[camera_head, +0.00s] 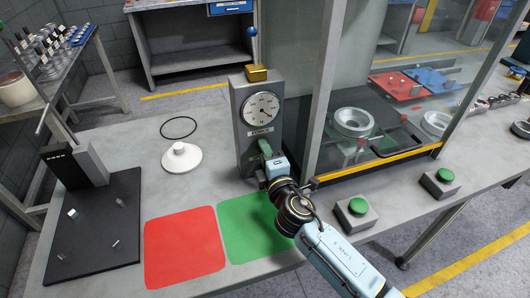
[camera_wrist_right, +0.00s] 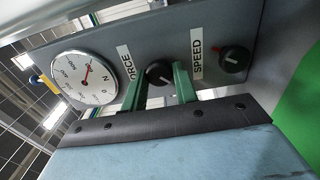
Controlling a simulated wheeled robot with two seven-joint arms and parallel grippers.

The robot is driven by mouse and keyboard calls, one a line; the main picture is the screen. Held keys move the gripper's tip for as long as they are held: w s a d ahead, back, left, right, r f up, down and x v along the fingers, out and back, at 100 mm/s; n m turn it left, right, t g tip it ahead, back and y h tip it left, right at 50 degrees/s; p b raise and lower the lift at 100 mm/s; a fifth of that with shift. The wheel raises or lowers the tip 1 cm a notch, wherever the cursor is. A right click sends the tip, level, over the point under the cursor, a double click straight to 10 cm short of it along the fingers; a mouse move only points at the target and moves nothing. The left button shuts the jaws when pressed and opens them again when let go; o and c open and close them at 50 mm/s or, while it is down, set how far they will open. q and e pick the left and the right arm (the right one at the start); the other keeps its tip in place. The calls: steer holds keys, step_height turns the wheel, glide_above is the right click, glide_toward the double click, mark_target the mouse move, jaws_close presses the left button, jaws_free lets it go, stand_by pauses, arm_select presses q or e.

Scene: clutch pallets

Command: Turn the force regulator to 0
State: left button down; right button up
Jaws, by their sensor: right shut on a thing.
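The force regulator is a black knob (camera_wrist_right: 158,72) beside the FORCE label on a grey control box (camera_head: 241,125). My right gripper (camera_wrist_right: 160,80) has its green fingers on either side of the knob and is shut on it. In the head view this gripper (camera_head: 265,149) reaches the box front below the FORCE label, hiding the knob. The round white gauge (camera_head: 262,107) sits above the label. In the wrist view, the gauge (camera_wrist_right: 84,84) shows a red needle pointing away from the 0 mark; its exact reading is unclear. My left gripper is not in view.
A second knob (camera_wrist_right: 235,59) beside the SPEED label sits close to the fingers. Red (camera_head: 184,248) and green (camera_head: 250,226) mats lie in front of the box. A glass enclosure (camera_head: 329,85) stands right of it, with green buttons (camera_head: 357,206) in front.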

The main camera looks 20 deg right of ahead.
stand_by(0.3)
steer(key=o, duration=0.9)
steer(key=shift+o, duration=0.2)
steer(key=shift+s, duration=0.1)
steer(key=s+b, duration=0.1)
steer(key=s, duration=1.2)
steer(key=shift+d, duration=0.2)
steer(key=shift+s, duration=0.1)
